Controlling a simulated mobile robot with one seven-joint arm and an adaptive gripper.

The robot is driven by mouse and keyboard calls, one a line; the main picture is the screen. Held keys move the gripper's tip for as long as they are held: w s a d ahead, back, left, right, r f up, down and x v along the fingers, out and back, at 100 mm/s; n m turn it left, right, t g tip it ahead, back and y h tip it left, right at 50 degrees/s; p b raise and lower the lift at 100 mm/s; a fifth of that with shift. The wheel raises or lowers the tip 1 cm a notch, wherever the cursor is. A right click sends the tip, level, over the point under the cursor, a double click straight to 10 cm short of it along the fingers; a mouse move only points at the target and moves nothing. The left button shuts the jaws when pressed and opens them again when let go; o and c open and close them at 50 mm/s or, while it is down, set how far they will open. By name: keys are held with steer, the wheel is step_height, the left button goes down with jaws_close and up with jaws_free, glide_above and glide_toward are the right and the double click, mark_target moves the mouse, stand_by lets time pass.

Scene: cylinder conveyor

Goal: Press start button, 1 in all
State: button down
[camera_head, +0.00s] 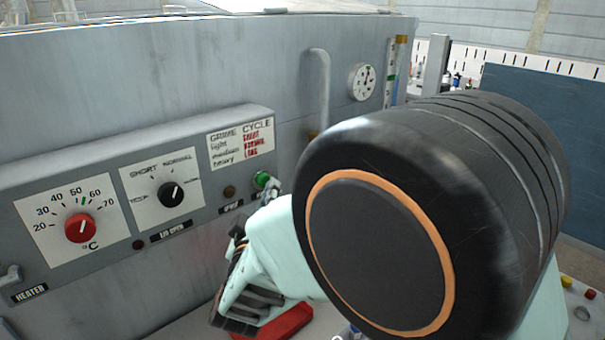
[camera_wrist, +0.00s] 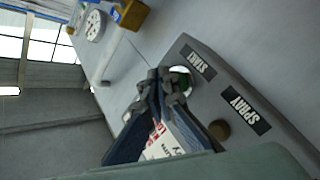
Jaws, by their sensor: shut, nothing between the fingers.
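The green start button (camera_head: 262,179) sits at the right end of the grey control panel (camera_head: 120,160). In the wrist view, the button (camera_wrist: 181,80) shows beside the START label (camera_wrist: 196,63), partly hidden behind my fingers. My gripper (camera_head: 271,190) is shut and empty, with its tips right at the green button. In the wrist view, my gripper (camera_wrist: 172,88) overlaps the button's left side. I cannot tell whether the tips touch it or whether it is pushed in.
A brown button (camera_wrist: 219,130) by the SPRAY label (camera_wrist: 246,108) is close beside the start button. A black knob (camera_head: 171,194) and red temperature knob (camera_head: 81,228) are further left. A pipe handle (camera_head: 321,90) and gauge (camera_head: 361,81) are above right.

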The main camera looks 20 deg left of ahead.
steer(key=shift+w+a, duration=0.25)
steer(key=shift+a, duration=0.2)
stand_by(0.5)
steer(key=shift+s+d, duration=0.1)
steer(key=shift+d, duration=0.05)
steer(key=shift+s+d, duration=0.35)
steer(key=shift+d, duration=0.35)
steer(key=shift+s+d+b, duration=0.1)
steer(key=shift+s+d, duration=0.3)
steer(key=shift+d, duration=0.35)
steer(key=shift+s+d+b, duration=0.15)
steer(key=shift+s+d, duration=0.2)
steer(key=shift+d, duration=0.35)
steer(key=shift+s+d+b, duration=0.1)
steer(key=shift+s+d, duration=0.3)
steer(key=shift+d, duration=0.35)
